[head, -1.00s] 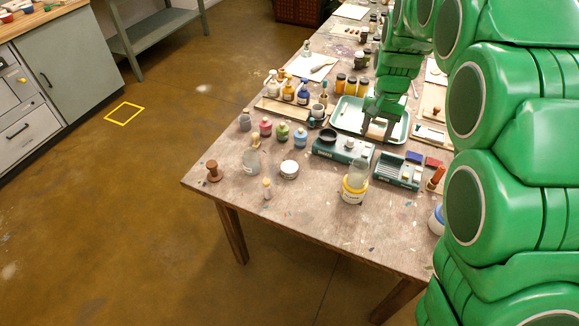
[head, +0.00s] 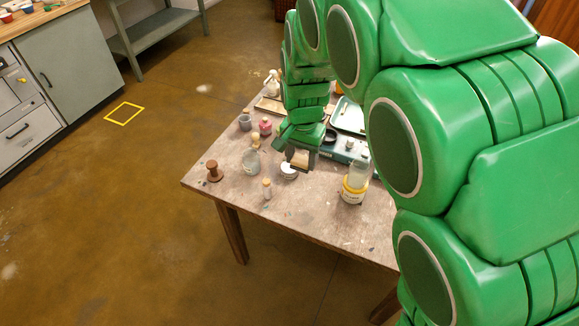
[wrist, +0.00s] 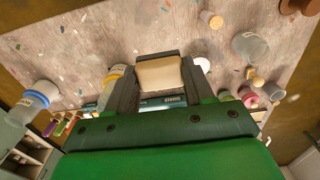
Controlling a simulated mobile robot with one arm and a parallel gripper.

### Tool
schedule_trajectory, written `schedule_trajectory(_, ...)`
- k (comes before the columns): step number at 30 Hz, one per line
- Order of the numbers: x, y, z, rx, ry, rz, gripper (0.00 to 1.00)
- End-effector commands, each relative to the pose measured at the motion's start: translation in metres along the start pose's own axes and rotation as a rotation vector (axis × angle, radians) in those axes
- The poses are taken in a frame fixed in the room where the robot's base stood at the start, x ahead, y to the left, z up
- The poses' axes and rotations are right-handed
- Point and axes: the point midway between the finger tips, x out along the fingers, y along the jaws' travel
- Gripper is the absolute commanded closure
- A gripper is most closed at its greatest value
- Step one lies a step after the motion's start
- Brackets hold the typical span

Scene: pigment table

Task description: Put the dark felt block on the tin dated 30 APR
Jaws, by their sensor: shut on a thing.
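My gripper (head: 300,163) is shut on a block (wrist: 160,74) over the front part of the table. The block shows a cream face and a dark strip along its far edge in the wrist view; it also shows between the fingers in the head view (head: 301,158). A low round white tin (head: 288,174) stands just below and left of the gripper in the head view, partly covered by it. The tin also shows partly in the wrist view (wrist: 203,64), right of the fingers. I cannot read any date on it. Whether block and tin touch, I cannot tell.
The front table strip is mostly bare.

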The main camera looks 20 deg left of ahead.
Motion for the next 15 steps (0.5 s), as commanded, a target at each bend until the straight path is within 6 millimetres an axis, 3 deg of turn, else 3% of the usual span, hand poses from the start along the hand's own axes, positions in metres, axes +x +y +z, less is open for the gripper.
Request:
schedule_trajectory(3,0.017,0.000,-0.001,0.000,0.001,-0.001,0.77)
schedule_trajectory(8,0.027,-0.002,-0.004,0.000,0.001,0.000,0.77)
schedule_trajectory(15,0.039,-0.016,-0.022,0.000,-0.001,0.000,0.77)
